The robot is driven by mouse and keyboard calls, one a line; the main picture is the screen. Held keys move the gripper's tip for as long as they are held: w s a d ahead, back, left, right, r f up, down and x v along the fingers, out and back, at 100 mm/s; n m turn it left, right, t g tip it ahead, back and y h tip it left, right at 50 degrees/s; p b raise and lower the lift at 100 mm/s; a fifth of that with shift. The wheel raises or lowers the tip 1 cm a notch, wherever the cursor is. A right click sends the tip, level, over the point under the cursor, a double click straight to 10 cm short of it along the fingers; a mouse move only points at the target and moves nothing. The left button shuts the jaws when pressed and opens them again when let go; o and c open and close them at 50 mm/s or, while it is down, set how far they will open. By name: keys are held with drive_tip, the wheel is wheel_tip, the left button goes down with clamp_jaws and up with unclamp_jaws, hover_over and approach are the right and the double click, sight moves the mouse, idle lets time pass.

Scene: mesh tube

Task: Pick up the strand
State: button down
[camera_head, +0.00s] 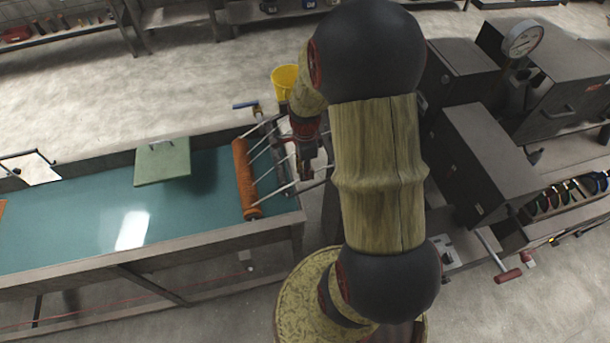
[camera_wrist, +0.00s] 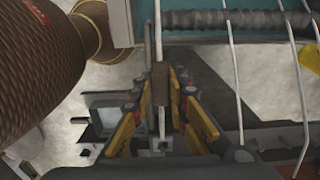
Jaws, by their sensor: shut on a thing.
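Several white strands stretch from the orange roller (camera_head: 245,178) toward the right end of the tank in the head view. The wrist view shows one white strand (camera_wrist: 158,35) running down between the fingertips of my gripper (camera_wrist: 160,84), which is shut on it. The strand shows again below the fingertips, between the yellow-sided fingers. Other strands (camera_wrist: 235,75) run to the right of the gripper, apart from it. In the head view my gripper (camera_head: 308,168) is at the tank's right end, partly hidden by my arm.
The long tank (camera_head: 75,215) has a blue-green surface, with a pale green block (camera_head: 162,161) at its far edge. A yellow bucket (camera_head: 285,80) stands behind the tank. Dark machine boxes (camera_head: 485,160) stand to the right of my arm. A ribbed bar (camera_wrist: 240,19) crosses beyond my gripper.

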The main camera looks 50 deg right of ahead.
drive_tip(key=shift+r, duration=0.1)
drive_tip(key=shift+r, duration=0.6)
drive_tip(key=s+d+r+p, duration=0.3)
drive_tip(key=s+r, duration=1)
drive_tip(key=r, duration=0.3)
drive_tip(key=shift+s, duration=0.3)
drive_tip(key=shift+d, duration=0.1)
